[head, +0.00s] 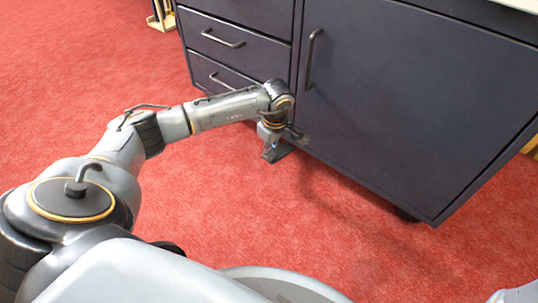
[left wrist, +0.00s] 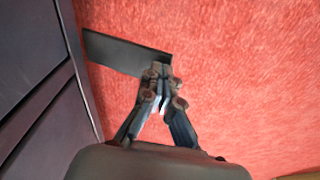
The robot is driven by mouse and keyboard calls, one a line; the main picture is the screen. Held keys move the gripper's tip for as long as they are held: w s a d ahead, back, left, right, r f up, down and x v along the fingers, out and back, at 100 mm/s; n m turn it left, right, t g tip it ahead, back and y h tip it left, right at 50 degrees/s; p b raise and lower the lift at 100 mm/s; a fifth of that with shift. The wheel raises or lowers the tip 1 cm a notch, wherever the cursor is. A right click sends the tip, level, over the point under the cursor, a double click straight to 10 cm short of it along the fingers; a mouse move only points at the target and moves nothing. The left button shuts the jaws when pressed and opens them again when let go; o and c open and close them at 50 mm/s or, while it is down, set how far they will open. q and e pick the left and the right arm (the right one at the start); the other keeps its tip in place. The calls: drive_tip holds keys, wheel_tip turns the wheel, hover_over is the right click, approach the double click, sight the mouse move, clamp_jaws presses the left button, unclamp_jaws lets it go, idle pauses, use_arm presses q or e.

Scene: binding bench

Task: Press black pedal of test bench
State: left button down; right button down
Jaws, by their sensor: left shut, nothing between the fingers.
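The black pedal (left wrist: 118,52) is a flat dark plate low over the red floor, beside the bench, in the left wrist view. In the head view a small part of the pedal (head: 284,149) shows by the bench's lower edge, mostly hidden behind my gripper. My left gripper (head: 270,154) points down there, shut and empty. In the left wrist view its fingertips (left wrist: 160,72) overlap the pedal's near right corner. I cannot tell whether they touch it. My right gripper is in neither view.
The dark test bench (head: 410,95) has a door with a vertical handle (head: 311,58) and several drawers (head: 232,60) with bar handles. Its front stands close to my left wrist. Open red carpet (head: 90,80) lies to the left and in front.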

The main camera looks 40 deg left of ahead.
sight(271, 162)
use_arm(q)
drive_tip(key=shift+f, duration=0.15)
drive_tip(key=shift+f, duration=0.3)
drive_tip(key=shift+f+b, duration=0.35)
drive_tip(key=shift+f, duration=1.45)
drive_tip(key=shift+s+d+r+p, duration=0.15)
drive_tip(key=shift+d+r+p, duration=0.2)
drive_tip(key=shift+d+p, duration=0.25)
drive_tip(key=shift+s+d+r+p, duration=0.1)
drive_tip(key=shift+d+r+p, duration=0.25)
drive_tip(key=shift+d+p, duration=0.25)
drive_tip(key=shift+d, duration=0.25)
drive_tip(key=shift+f, duration=0.15)
